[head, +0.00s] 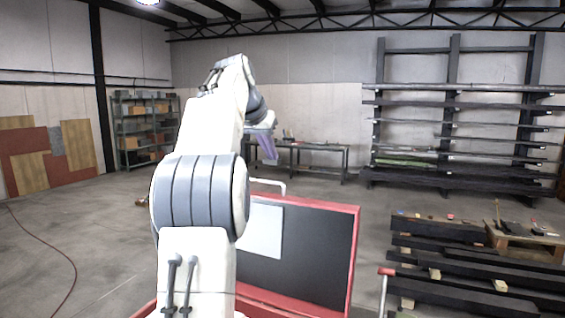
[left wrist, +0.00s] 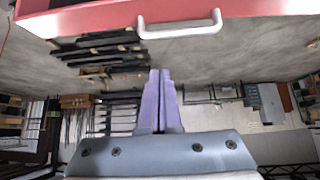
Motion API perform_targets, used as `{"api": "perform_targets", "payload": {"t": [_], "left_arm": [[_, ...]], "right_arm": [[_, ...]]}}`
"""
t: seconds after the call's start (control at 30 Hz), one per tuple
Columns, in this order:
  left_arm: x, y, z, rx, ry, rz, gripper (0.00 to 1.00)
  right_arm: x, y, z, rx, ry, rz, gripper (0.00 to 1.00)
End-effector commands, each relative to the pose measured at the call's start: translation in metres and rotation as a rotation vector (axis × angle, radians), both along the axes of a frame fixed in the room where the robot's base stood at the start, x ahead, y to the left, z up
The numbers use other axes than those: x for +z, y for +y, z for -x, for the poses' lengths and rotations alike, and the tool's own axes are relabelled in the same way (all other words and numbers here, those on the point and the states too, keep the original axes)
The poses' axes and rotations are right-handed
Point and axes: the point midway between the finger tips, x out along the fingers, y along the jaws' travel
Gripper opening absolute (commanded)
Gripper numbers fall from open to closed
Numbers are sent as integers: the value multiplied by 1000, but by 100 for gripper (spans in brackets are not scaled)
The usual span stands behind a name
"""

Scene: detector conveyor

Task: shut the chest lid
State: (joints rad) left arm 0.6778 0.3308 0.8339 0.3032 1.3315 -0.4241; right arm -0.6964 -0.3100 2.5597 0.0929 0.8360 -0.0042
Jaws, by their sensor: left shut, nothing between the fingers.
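The chest lid (head: 318,245) stands raised in the head view, its dark inner face framed in red and a pale sheet (head: 264,232) on it. A white bar handle (head: 270,183) shows above its top edge. In the left wrist view the red lid edge (left wrist: 85,20) and the handle (left wrist: 180,27) cross the top. My left gripper (head: 267,148) is above and beyond the lid's top edge, its purple fingers pointing down. The closed, empty fingers (left wrist: 161,75) are apart from the handle. My arm hides the lid's left part. My right gripper is out of view.
Dark beams are stacked on the floor at the right (head: 470,275), beside a pallet (head: 525,238). A tall rack (head: 455,120), a workbench (head: 310,150) and shelves (head: 140,130) stand at the back. The floor at the left is open, with a red hose (head: 72,265).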

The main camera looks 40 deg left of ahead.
Motion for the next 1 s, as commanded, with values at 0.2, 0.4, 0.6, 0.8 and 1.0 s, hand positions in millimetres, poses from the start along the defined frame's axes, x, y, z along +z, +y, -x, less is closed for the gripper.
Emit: {"api": "perform_targets", "payload": {"t": [0.2,0.4,0.6,0.8,1.0], "left_arm": [[-8,9,-10,7,-5,-6,0],[-37,13,-37,4,-2,-5,0],[-68,20,-64,5,-4,-6,0],[-69,16,-39,10,-8,-9,0],[-70,15,-26,10,-8,-9,0]], "right_arm": [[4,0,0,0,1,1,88],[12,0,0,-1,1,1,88],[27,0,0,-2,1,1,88],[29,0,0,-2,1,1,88],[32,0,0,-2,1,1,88]]}}
